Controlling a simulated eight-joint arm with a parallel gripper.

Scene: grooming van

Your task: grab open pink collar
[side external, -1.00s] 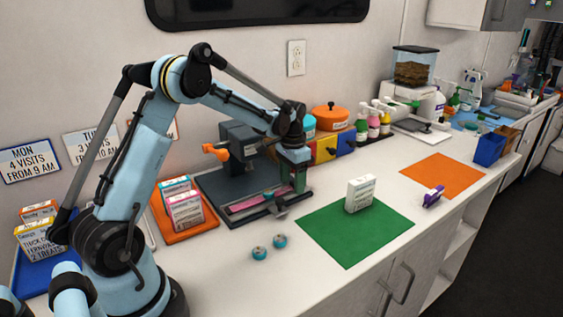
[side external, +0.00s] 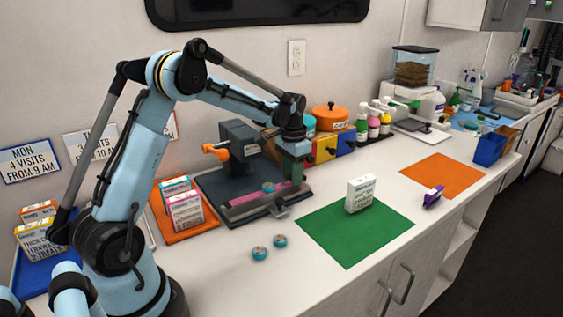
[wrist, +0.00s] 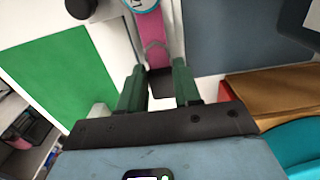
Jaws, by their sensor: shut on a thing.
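The pink collar (side external: 255,195) lies opened out as a straight strap along the dark press base (side external: 222,185). A round teal tag (side external: 268,187) sits on it, and both the strap (wrist: 152,38) and tag (wrist: 140,4) show in the wrist view. My gripper (side external: 296,170) is at the collar's right end, over the base. In the wrist view its green fingers (wrist: 158,72) stand on either side of the collar's dark end piece (wrist: 159,84), shut on it. The exact contact is small and partly hidden.
A grey press with an orange handle (side external: 215,151) stands behind the collar. Two teal discs (side external: 260,253) lie in front. A green mat (side external: 340,238) bears a white box (side external: 360,193). Coloured drawers (side external: 325,149) stand close behind my gripper. An orange mat (side external: 443,173) lies farther right.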

